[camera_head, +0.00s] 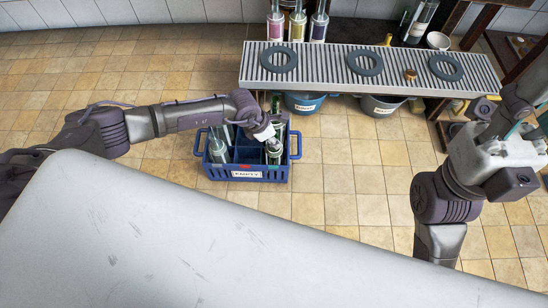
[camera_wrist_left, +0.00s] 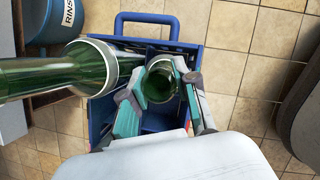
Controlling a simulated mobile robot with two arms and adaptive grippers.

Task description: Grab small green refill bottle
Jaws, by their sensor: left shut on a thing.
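A small green bottle (camera_wrist_left: 160,84) stands in a compartment of the blue crate. In the left wrist view I look down on its mouth. My left gripper (camera_wrist_left: 158,92) is shut on it, one teal finger on each side. In the head view this bottle (camera_head: 273,154) shows at the crate's right side, partly hidden by my left gripper (camera_head: 270,138). Another green bottle (camera_wrist_left: 50,75) with a pale collar looms close at the left of the wrist view. My right gripper (camera_head: 524,133) is at the right edge, partly cut off, and its opening is unclear.
The blue crate (camera_head: 246,174) labelled EMPTY stands on the tiled floor, with more bottles (camera_head: 218,148) at its left. A slatted rack (camera_head: 330,66) with dark rings is behind it. Buckets (camera_head: 306,102) stand under the rack. The floor right of the crate is clear.

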